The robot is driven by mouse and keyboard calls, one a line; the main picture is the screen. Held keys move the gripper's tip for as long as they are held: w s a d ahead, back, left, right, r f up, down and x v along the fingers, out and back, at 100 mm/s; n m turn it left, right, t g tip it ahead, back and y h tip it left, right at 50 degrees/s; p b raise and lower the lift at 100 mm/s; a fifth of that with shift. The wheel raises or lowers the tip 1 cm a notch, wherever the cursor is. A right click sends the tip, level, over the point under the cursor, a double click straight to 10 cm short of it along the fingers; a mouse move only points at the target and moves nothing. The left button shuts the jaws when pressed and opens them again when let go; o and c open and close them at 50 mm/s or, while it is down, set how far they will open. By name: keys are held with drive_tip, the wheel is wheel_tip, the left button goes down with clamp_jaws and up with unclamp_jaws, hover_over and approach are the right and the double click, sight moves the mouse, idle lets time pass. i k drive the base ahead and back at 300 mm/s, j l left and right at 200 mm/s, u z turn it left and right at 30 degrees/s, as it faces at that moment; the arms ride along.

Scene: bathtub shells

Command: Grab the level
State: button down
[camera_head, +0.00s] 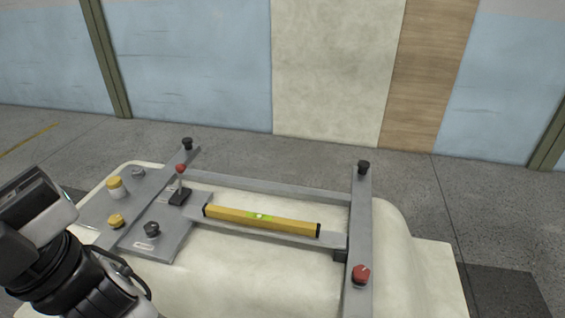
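The level (270,221) is a long yellow bar with dark end caps and a green bubble window near its middle. It lies nearly flat on a grey metal crossbar of a frame, across the white tub shell (255,275). My arm, black and grey, shows at the lower left, apart from the level. The fingers of my gripper cannot be made out, so its opening does not show.
The grey metal frame (361,220) carries black knobs, a red knob (361,274), yellow knobs (115,187) and an upright red-topped lever (181,171) left of the level. Grey floor lies behind the shell, then a blue panelled wall (200,65).

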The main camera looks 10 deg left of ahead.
sight(267, 221)
drive_tip(key=j+z, duration=0.35)
drive_tip(key=j, duration=0.15)
drive_tip(key=k+j+z, duration=0.2)
drive_tip(key=j+z, duration=0.15)
drive_tip(key=j, duration=0.15)
